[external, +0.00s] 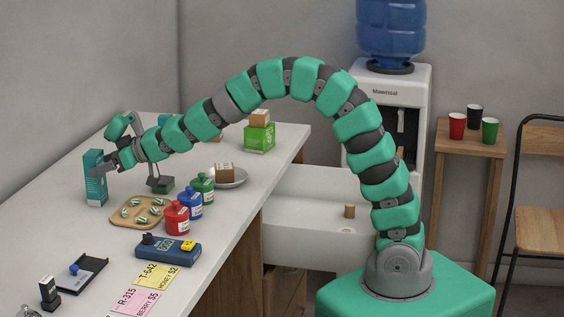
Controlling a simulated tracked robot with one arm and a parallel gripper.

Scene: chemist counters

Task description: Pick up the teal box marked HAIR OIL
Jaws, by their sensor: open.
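A tall teal box (95,190) stands upright on the white counter at the left, near the wall. Its lettering is too small to read. My gripper (103,166) reaches in from the right at the box's upper half. Its jaws are open, and a dark finger overlaps the box's face. I cannot tell whether the fingers straddle the box or touch it. Part of the box's right side is hidden by my gripper.
A wooden tray (117,216) with small striped items is just right of the box. A blue device (168,250) lies in front. The counter (50,235) is bare left of the tray.

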